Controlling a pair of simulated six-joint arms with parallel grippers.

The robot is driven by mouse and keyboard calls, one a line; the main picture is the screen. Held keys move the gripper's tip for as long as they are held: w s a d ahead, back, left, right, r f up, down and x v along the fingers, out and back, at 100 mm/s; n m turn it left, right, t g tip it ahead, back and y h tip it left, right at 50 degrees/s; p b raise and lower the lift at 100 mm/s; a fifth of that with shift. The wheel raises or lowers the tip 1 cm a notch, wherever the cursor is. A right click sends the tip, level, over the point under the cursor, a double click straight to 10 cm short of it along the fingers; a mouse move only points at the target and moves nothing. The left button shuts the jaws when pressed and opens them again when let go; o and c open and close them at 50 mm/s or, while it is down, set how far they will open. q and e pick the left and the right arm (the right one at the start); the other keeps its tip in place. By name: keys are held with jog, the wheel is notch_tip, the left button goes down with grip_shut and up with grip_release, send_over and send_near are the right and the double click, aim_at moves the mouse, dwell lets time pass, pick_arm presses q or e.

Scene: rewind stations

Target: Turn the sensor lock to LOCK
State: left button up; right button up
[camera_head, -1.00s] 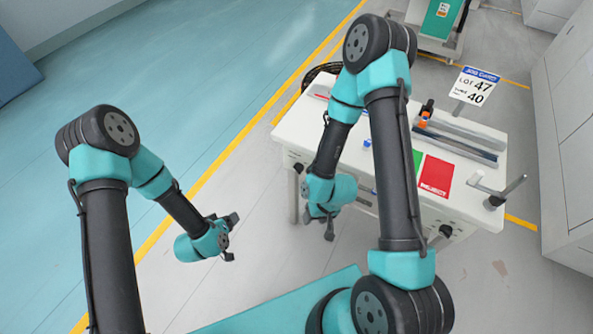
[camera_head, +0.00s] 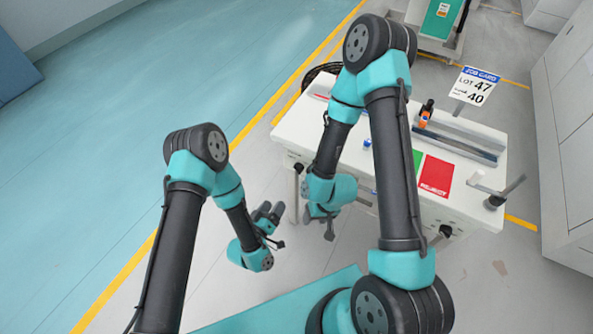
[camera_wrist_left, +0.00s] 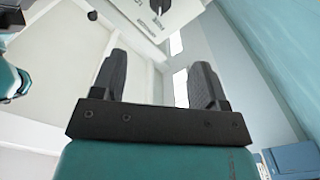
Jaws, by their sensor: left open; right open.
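A black knob (camera_wrist_left: 158,6) on a white panel with dark lettering shows at the top edge of the left wrist view. It is cut off there, and I cannot read its setting. In the head view a small dark knob (camera_head: 298,168) sits at the white table's near left corner. My left gripper (camera_head: 270,214) is open and empty, below and left of that corner, apart from it. Its two spread fingers also show in the left wrist view (camera_wrist_left: 157,68). My right gripper (camera_head: 320,220) hangs open in front of the table, fingers down.
The white table (camera_head: 300,128) carries a red mat (camera_head: 436,176), a partly hidden green mat (camera_head: 417,160), a grey rail (camera_head: 455,146) and an orange-black item (camera_head: 425,113). A job card (camera_head: 475,86) stands behind. Grey cabinets (camera_head: 570,130) close the right side. Floor at left is clear.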

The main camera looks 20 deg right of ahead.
aim_at(296, 169)
pick_arm(q)
jog(key=x, duration=1.7)
jog(key=shift+w+d, duration=0.1)
jog(key=shift+w, duration=0.1)
jog(key=c, duration=0.9)
